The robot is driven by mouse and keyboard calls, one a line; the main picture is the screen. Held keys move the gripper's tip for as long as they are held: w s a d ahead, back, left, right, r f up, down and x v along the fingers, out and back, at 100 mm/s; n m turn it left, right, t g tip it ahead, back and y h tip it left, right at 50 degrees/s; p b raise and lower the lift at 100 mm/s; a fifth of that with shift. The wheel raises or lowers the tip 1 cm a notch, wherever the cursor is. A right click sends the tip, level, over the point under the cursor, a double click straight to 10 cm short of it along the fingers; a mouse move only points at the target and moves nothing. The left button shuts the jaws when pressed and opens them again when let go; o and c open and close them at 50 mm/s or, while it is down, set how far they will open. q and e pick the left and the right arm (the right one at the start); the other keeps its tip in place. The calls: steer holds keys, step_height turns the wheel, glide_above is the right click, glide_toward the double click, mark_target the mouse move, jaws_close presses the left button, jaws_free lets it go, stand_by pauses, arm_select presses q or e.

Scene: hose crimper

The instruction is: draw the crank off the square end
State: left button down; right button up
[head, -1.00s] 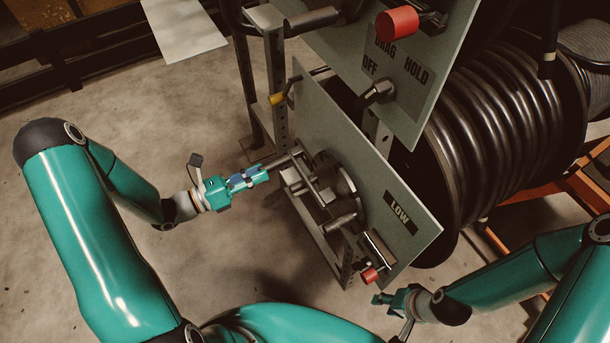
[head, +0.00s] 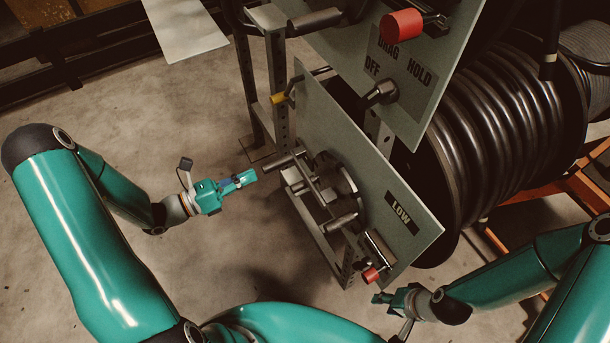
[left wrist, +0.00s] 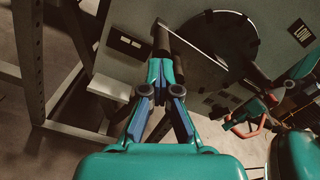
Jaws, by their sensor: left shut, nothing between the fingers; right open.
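The grey metal crank (head: 315,190) stands on the front of the lower LOW panel (head: 405,245), before a dark round disc (head: 345,180). Its upper dark grip (head: 288,158) sticks out to the left. The square end is hidden; I cannot make it out. My right gripper (head: 378,298) is open, low and right, below the panel's lower corner.
A DRAG panel with a red knob (head: 402,23) hangs above. A hose reel (head: 490,140) fills the right.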

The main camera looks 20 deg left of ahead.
arm_select(q)
steer(key=c, duration=1.4)
jaws_free()
